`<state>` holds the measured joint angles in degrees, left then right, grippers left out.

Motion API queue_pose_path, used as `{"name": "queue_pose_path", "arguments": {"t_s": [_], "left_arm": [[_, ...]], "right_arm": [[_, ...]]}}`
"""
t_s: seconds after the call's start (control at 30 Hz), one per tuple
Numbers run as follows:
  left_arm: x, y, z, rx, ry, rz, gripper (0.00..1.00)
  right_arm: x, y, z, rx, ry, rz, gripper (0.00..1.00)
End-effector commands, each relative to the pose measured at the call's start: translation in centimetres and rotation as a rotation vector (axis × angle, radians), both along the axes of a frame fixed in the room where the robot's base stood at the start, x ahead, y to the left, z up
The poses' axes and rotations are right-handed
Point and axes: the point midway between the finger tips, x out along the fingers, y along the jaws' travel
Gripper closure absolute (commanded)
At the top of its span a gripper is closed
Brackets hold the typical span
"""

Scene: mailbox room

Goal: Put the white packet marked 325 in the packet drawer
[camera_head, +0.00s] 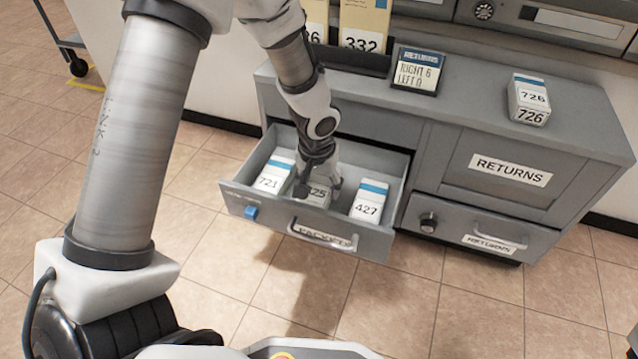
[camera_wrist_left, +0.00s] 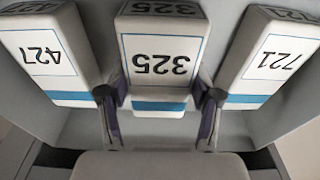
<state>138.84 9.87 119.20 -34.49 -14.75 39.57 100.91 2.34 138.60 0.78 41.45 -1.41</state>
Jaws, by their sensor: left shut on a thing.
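The white packet marked 325 (camera_wrist_left: 160,58) has a blue stripe. It is upright inside the open packet drawer (camera_head: 372,243), between two other packets. My left gripper (camera_head: 318,188) reaches down into the drawer and is shut on packet 325. In the left wrist view its two fingers (camera_wrist_left: 158,98) press on both sides of the packet's near end. In the head view the gripper covers much of packet 325 (camera_head: 318,195). Whether the packet rests on the drawer floor cannot be told. My right gripper is not in view.
Packet 721 (camera_head: 272,176) stands left of 325 and packet 427 (camera_head: 369,202) right of it in the drawer. Packet 726 (camera_head: 528,100) and a returns sign (camera_head: 418,72) are on the cabinet top. The returns drawer (camera_head: 465,238) is shut.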

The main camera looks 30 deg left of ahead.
Motion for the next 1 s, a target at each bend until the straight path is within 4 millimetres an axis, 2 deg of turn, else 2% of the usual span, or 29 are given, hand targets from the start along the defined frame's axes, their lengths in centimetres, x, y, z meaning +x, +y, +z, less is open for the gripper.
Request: {"name": "queue_pose_path", "arguments": {"t_s": [0.13,0.17,0.23,0.57,0.67,0.77,1.0], "left_arm": [[0.0,0.0,0.1,0.0,0.0,0.0,0.75],[0.0,0.0,0.1,0.0,0.0,0.0,0.33],[0.0,0.0,0.1,0.0,0.0,0.0,0.08],[0.0,0.0,0.1,0.0,0.0,0.0,0.07],[0.0,0.0,0.7,0.0,-0.002,0.0,0.07],[-0.2,-0.1,2.4,0.001,-0.004,0.002,0.07],[-0.9,-0.2,8.5,0.0,-0.006,0.001,0.07]], "right_arm": [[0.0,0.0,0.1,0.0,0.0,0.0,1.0],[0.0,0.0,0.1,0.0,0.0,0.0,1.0],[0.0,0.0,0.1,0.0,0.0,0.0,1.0],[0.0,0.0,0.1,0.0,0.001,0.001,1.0],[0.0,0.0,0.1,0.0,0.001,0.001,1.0],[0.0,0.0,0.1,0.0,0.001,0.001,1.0],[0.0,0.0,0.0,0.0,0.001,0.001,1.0]]}}
